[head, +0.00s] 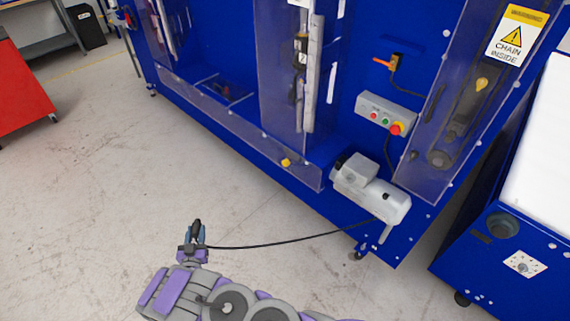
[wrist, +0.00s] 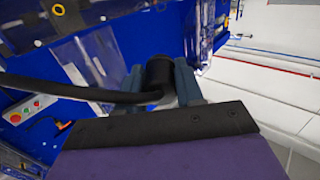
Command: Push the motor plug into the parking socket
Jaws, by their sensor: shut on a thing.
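My gripper (head: 194,243) is shut on the motor plug (head: 196,229), a small black piece, above the open floor left of the blue machine. In the wrist view the black cylindrical plug (wrist: 159,72) sits between the blue-grey fingers (wrist: 159,85), with its thick black cable (wrist: 75,88) leaving to the left. The cable (head: 290,244) runs to the pale grey motor (head: 370,190) at the machine's base. I cannot tell for sure which part is the parking socket. An orange-and-black connector (head: 395,63) is on the blue panel, well away from my gripper.
A control box (head: 385,113) with buttons and a red-yellow emergency stop is above the motor. Clear guards (head: 240,120) project from the machine. A second blue cabinet (head: 485,255) with a round dark fitting (head: 502,225) stands right. Floor (head: 100,180) on the left is free.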

